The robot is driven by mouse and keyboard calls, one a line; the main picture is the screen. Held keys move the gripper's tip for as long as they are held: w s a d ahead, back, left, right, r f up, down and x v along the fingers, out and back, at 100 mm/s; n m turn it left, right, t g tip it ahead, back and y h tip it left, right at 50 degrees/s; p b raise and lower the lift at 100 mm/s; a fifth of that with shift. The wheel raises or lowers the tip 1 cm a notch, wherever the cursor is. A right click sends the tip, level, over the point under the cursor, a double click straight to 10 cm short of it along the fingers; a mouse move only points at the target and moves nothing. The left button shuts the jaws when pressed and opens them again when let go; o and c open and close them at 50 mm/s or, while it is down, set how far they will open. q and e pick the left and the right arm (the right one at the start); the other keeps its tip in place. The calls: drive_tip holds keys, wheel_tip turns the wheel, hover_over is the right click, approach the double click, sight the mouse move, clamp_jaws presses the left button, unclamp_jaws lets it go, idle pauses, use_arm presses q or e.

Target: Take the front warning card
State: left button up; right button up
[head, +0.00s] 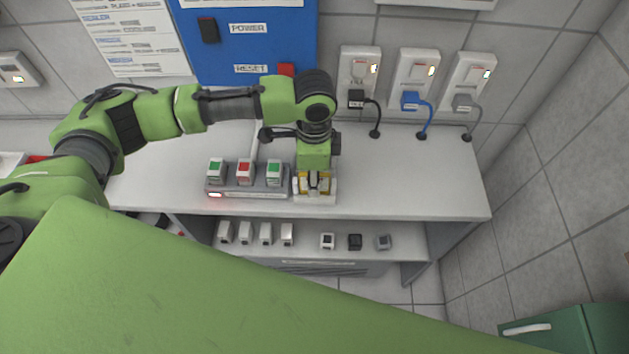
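The yellow warning card (328,185) shows as small yellow patches at a white holder (315,199) near the counter's front edge. My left gripper (314,182) points down right over the holder, with its fingers at the yellow card. The gripper hides most of the card. I cannot tell whether the fingers are closed on it or only around it. My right gripper is not in view.
A grey dock (247,190) with green and red-topped modules stands just left of the holder. Several small blocks (265,234) sit on the shelf below. Wall sockets (412,80) with plugged cables are behind. The counter's right part (415,180) is clear.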

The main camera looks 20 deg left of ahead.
use_arm(q)
clamp_jaws()
